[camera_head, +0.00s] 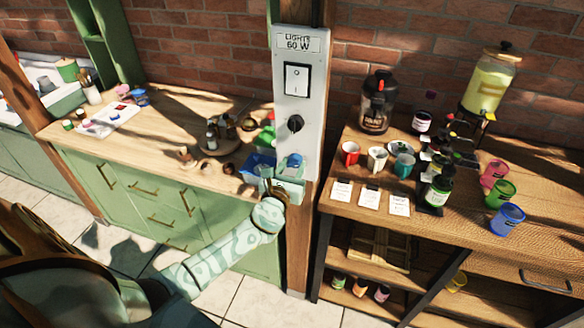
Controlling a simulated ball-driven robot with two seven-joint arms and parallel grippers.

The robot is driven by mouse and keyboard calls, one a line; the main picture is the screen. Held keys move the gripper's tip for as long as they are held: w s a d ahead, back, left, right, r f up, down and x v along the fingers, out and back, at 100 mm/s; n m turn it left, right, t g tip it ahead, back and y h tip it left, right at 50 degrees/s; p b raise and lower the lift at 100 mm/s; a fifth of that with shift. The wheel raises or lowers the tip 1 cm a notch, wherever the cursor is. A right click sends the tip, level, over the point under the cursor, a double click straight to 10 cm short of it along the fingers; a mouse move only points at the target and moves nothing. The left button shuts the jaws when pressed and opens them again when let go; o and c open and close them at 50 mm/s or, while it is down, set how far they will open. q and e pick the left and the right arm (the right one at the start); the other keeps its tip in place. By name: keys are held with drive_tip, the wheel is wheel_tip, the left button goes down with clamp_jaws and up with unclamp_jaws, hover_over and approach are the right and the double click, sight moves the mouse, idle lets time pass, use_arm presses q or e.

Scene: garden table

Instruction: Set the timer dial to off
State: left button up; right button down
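A pale control panel (311,150) is fixed on a wooden post. It carries a label reading "LIGHTS 60 W" (297,41), a rocker switch (297,79) and a black dial knob (295,123). The knob seems to be the timer dial; its markings are too small to read. My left gripper (290,172) is in front of the panel's lower part, below the knob and apart from it. Its fingers are too small and overlapped with a blue round shape to tell whether they are open. My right gripper is not in view.
A green-fronted counter (165,150) is left of the post, with a blue bin (258,165) near my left gripper. A wooden shelf table (455,208) on the right bears mugs, cups, bottles, cards and a drink dispenser (488,85). The space before the knob looks clear.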

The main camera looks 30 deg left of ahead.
use_arm(q)
drive_tip(key=shift+n, duration=0.4)
drive_tip(key=n+b, duration=0.4)
drive_tip(key=n, duration=0.4)
drive_tip(key=shift+f, duration=0.1)
drive_tip(key=shift+n+b, duration=0.3)
drive_tip(key=shift+n, duration=1.1)
drive_tip(key=o, duration=1)
